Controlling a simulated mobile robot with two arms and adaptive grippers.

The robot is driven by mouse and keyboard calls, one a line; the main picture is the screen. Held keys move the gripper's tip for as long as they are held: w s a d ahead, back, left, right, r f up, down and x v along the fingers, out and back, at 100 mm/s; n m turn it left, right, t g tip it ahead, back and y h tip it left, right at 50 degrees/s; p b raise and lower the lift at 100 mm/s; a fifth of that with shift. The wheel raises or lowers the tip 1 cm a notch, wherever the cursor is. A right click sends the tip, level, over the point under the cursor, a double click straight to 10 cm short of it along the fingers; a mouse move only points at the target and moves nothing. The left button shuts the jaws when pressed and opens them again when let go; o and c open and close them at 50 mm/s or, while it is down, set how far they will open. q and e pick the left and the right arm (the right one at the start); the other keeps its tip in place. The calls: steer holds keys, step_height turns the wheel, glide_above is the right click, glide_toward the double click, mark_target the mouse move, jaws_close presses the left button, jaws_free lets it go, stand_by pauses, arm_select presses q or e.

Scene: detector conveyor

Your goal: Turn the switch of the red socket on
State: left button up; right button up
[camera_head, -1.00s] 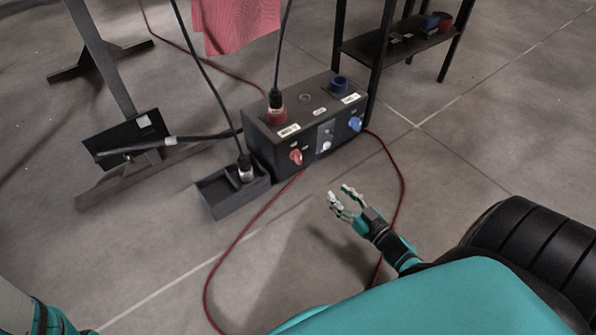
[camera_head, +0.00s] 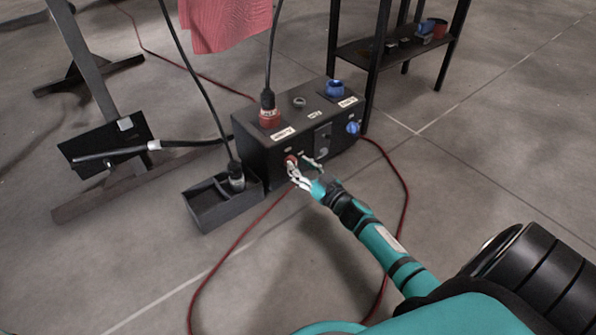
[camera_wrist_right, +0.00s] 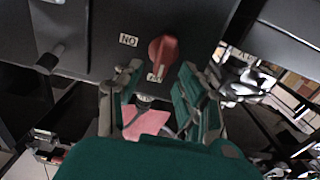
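The black socket box (camera_head: 258,158) stands on the floor. Its red socket (camera_head: 269,117) is on top at the left, with a black-cable plug in it. The red switch (camera_head: 290,160) is on the front face below it and also shows in the right wrist view (camera_wrist_right: 163,50), its narrow end at a small white label. Another label (camera_wrist_right: 128,40) sits beside it. My right gripper (camera_head: 302,166) is at the front face; in the wrist view its two fingers (camera_wrist_right: 160,80) are apart, just short of the switch, with nothing between them. My left gripper is out of view.
A blue socket (camera_head: 335,88) and blue switch (camera_head: 352,128) are on the box's right side. A dark open tray (camera_head: 207,208) with a plug stands at its left. A black shelf (camera_head: 390,50) stands behind. A red cable (camera_head: 236,243) runs along the floor.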

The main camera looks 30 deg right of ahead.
steer(key=shift+w, duration=0.7)
jaws_close()
